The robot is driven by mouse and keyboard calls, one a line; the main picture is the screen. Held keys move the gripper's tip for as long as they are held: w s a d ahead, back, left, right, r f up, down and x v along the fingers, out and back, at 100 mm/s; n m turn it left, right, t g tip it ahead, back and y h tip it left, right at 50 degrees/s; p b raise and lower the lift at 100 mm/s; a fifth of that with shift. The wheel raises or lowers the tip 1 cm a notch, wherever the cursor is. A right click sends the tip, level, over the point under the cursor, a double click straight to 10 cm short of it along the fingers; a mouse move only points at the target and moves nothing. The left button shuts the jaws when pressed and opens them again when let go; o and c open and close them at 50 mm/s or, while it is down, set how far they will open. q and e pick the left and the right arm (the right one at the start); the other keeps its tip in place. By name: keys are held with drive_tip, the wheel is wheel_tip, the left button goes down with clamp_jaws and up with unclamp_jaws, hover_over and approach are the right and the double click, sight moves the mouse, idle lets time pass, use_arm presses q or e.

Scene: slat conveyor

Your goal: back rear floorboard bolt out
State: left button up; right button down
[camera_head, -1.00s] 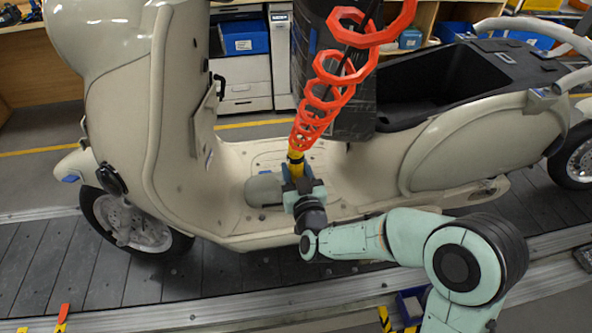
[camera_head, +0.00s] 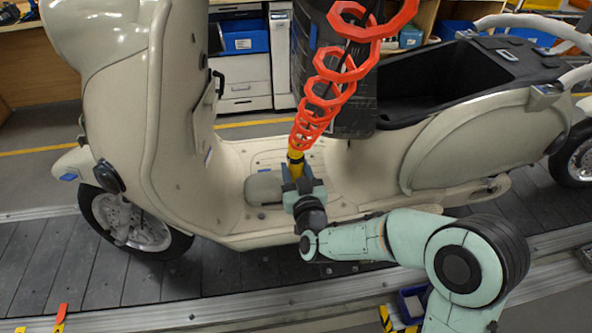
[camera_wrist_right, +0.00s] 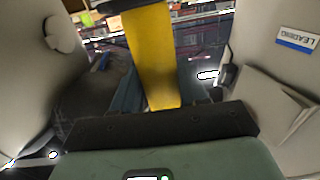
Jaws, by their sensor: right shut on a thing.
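The cream scooter (camera_head: 430,160) stands upright across the view, with its ribbed floorboard (camera_head: 268,159) in the middle. My right gripper (camera_head: 297,179) is shut on a yellow tool (camera_head: 295,158), which hangs from a red coiled hose (camera_head: 322,95). The gripper is over the floorboard, beside a grey rounded pad (camera_head: 263,187). In the right wrist view the yellow tool (camera_wrist_right: 153,60) stands between the two dark fingers. The tool's lower tip and the rear floorboard bolt are hidden by my gripper and wrist, so I cannot tell whether they touch. My left gripper is out of view.
The leg shield (camera_head: 180,130) rises left of the gripper. The open black underseat bin (camera_head: 440,85) is to the right. The dark slat conveyor (camera_head: 70,265) runs below, edged by a metal rail (camera_head: 230,306). A dark hanging column (camera_head: 355,110) stands behind the hose.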

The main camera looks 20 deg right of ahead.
drive_tip(key=shift+f, duration=0.2)
idle(0.3)
drive_tip(key=shift+f+b, duration=0.1)
drive_tip(key=shift+b, duration=0.35)
drive_tip(key=shift+s, duration=0.1)
drive_tip(key=shift+f, duration=0.1)
drive_tip(key=shift+d+r, duration=0.1)
drive_tip(key=shift+r, duration=0.2)
idle(0.5)
drive_tip(key=shift+r, duration=0.6)
